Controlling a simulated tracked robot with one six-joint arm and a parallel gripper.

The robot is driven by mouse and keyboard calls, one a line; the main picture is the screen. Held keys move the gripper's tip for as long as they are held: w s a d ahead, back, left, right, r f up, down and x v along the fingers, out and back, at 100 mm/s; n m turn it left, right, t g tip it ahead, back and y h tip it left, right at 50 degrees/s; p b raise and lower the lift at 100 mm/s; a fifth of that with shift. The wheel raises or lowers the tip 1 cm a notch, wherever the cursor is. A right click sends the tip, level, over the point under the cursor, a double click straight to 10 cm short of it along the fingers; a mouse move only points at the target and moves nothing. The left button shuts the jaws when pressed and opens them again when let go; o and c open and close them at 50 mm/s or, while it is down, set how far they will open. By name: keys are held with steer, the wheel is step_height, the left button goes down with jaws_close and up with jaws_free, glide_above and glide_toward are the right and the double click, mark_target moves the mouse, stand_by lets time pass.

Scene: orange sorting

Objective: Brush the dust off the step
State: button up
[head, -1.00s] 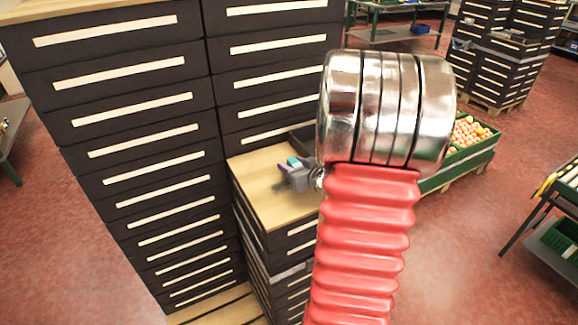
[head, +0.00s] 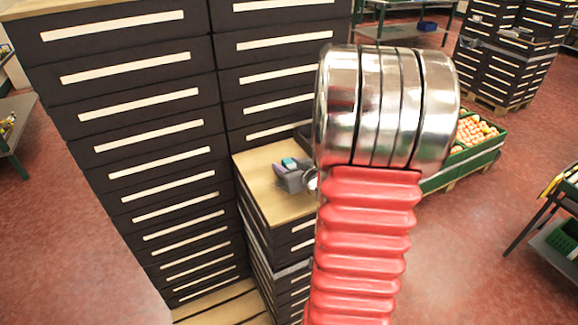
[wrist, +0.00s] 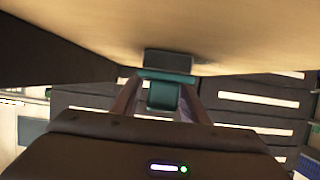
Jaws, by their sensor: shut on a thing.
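My gripper (head: 290,178) is over the pale wooden top (head: 262,184) of the low dark stack. That top looks like the step. The gripper is shut on a teal brush (head: 290,162), and part of the arm hides its right side. In the wrist view the brush's teal handle (wrist: 163,95) sits between the fingers, with a dark block (wrist: 168,62) beyond it that looks like the bristles. The block overlaps the wooden surface (wrist: 230,25) in that view; I cannot tell whether it touches. I can make out no dust on the wood.
A tall stack of dark crates (head: 130,140) with pale slots stands left of and behind the low stack. A green crate of oranges (head: 470,155) is behind my arm on the right. A table (head: 560,205) stands at the right edge. Red floor (head: 460,250) lies open between.

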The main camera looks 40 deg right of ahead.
mark_target(276, 179)
steer(key=shift+a, duration=0.2)
steer(key=shift+w+a+f, duration=0.1)
steer(key=shift+w+a, duration=0.2)
steer(key=shift+a, duration=0.6)
steer(key=shift+w+a+f, duration=0.1)
steer(key=shift+w+a, duration=0.2)
steer(key=shift+a, duration=0.6)
steer(key=shift+a, duration=0.15)
steer(key=shift+w+a+r, duration=0.1)
steer(key=shift+w+a, duration=0.2)
steer(key=shift+a, duration=0.55)
steer(key=shift+w+a, duration=0.25)
steer(key=shift+a, duration=0.6)
steer(key=shift+d, duration=0.1)
steer(key=shift+d, duration=0.15)
steer(key=shift+s+d, duration=0.3)
steer(key=shift+d, duration=0.5)
steer(key=shift+s+d, duration=0.3)
steer(key=shift+d, duration=0.5)
